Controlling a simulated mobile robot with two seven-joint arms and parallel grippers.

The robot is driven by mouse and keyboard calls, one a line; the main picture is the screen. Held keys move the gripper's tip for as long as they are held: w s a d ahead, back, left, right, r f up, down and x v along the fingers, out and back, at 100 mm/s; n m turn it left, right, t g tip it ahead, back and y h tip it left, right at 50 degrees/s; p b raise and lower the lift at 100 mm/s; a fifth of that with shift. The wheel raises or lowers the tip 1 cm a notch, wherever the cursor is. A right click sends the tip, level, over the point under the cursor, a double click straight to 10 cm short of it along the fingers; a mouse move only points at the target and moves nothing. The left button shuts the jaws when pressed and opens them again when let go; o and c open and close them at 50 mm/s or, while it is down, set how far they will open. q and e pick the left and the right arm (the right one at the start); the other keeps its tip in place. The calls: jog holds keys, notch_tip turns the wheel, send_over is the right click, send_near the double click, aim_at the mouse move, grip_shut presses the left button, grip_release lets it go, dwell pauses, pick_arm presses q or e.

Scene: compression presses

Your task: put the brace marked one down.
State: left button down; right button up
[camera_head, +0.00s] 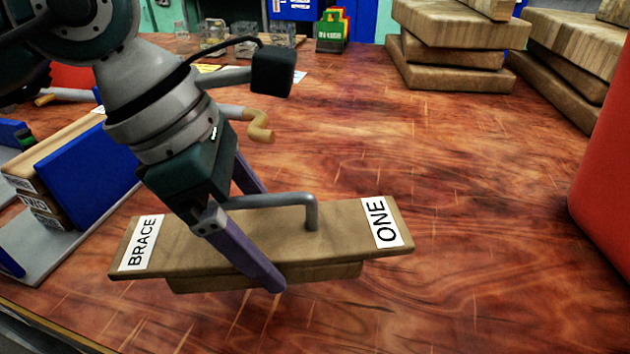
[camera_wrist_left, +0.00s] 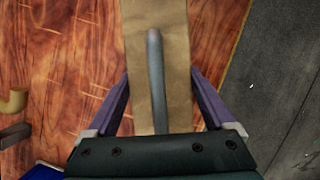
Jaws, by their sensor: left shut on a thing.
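The brace marked one (camera_head: 345,240) is a brown board with a grey bar handle on top and white labels reading BRACE and ONE. A thinner block shows under the board. My left gripper (camera_head: 266,238) is shut on the brace, with one purple finger on the near side and the other on the far side. In the left wrist view the brace (camera_wrist_left: 175,50) runs between the two fingers, with the handle along its middle. It is level, low over the wooden table (camera_head: 480,230); I cannot tell whether it touches. My right gripper is not in view.
A grey rack (camera_head: 75,245) with a blue panel (camera_head: 90,175) and labelled boards stands at left. A tan hooked handle (camera_head: 262,128) is behind the gripper. Stacked wooden blocks (camera_head: 450,50) stand at the back right. A red object (camera_head: 605,160) is at the right edge. The middle right is clear.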

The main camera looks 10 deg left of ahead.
aim_at(287, 294)
pick_arm(q)
notch_tip(287, 294, down, 7)
jog(key=shift+b, duration=0.5)
jog(key=shift+f, duration=0.2)
grip_release()
